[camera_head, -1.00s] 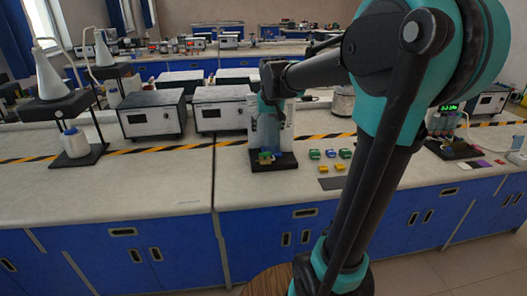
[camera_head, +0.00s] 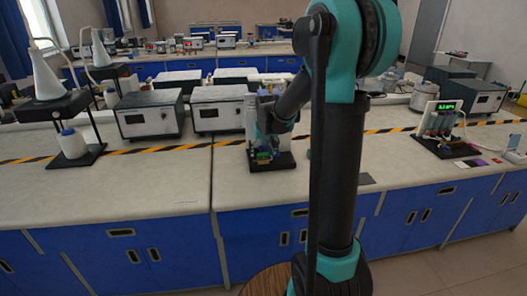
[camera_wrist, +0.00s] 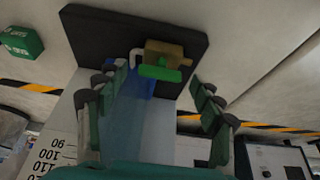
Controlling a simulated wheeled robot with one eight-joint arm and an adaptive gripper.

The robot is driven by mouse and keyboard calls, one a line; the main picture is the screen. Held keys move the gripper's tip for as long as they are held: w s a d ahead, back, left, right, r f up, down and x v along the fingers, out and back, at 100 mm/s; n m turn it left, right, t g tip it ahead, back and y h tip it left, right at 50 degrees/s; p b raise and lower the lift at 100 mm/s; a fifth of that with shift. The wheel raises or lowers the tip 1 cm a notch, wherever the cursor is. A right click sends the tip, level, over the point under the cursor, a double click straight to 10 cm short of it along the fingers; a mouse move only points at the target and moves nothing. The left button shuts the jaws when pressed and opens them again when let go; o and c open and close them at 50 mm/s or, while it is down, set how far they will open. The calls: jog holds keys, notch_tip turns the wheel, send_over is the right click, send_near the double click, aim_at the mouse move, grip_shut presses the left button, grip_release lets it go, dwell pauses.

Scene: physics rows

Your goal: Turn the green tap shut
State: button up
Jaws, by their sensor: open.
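The green tap handle (camera_wrist: 160,73) sits on a brass-coloured tap body (camera_wrist: 165,52) in the wrist view. A blue part (camera_wrist: 140,88) shows beside it. A black base plate (camera_wrist: 110,28) lies behind them. My gripper (camera_wrist: 160,82) is open, with one finger left and one right of the handle, and a gap on both sides. In the head view the tap (camera_head: 263,157) is small, low at the front of its stand on the black base (camera_head: 285,161), with my gripper (camera_head: 265,143) just above. Part of the stand is hidden by my arm.
A panel with a printed scale (camera_wrist: 55,150) stands close to the left finger in the wrist view. A green block (camera_wrist: 22,42) lies at the upper left. White instrument boxes (camera_head: 220,112) stand left of the stand in the head view. The bench front is clear.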

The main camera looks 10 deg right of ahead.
jog(key=c, duration=1.2)
jog(key=shift+o, duration=0.2)
jog(key=shift+m, duration=0.3)
jog(key=m+h, duration=0.1)
jog(key=m, duration=0.1)
jog(key=m+h, duration=0.1)
jog(key=m, duration=0.1)
jog(key=shift+a, duration=0.3)
jog(key=m+g+h, duration=0.1)
jog(key=m, duration=0.3)
jog(key=shift+w+a, duration=0.1)
jog(key=shift+w, duration=0.05)
jog(key=m, duration=0.2)
jog(key=m+g+h, duration=0.1)
jog(key=m, duration=0.1)
jog(key=shift+w+a+m+g, duration=0.1)
jog(key=shift+w+m+g, duration=0.1)
jog(key=shift+m+g, duration=0.1)
jog(key=m+g, duration=0.1)
jog(key=m, duration=0.3)
jog(key=shift+w+m+g, duration=0.15)
jog(key=shift+m+g, duration=0.15)
jog(key=shift+g, duration=0.1)
